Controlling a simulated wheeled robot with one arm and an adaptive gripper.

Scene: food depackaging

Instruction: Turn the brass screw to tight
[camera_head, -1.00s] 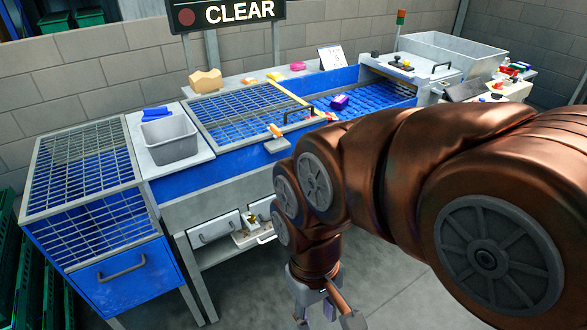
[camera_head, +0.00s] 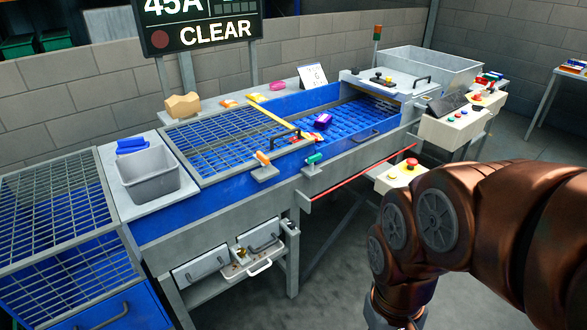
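A small brass-coloured part (camera_head: 241,252) shows in the opening between two grey panels under the front of the blue conveyor machine. It may be the brass screw, but it is too small to make out its shape or how tight it is. My gripper (camera_head: 380,318) is at the bottom edge, right of the opening and well apart from it. Only its grey base shows there. Its fingers are cut off by the frame, so I cannot see whether they are open.
A small tray with a white handle (camera_head: 260,267) sticks out below the opening. A grey bin (camera_head: 150,181) stands on the left ledge. A red bar (camera_head: 350,180) runs along the machine front, near a red stop button (camera_head: 411,162). Floor between machine and arm is clear.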

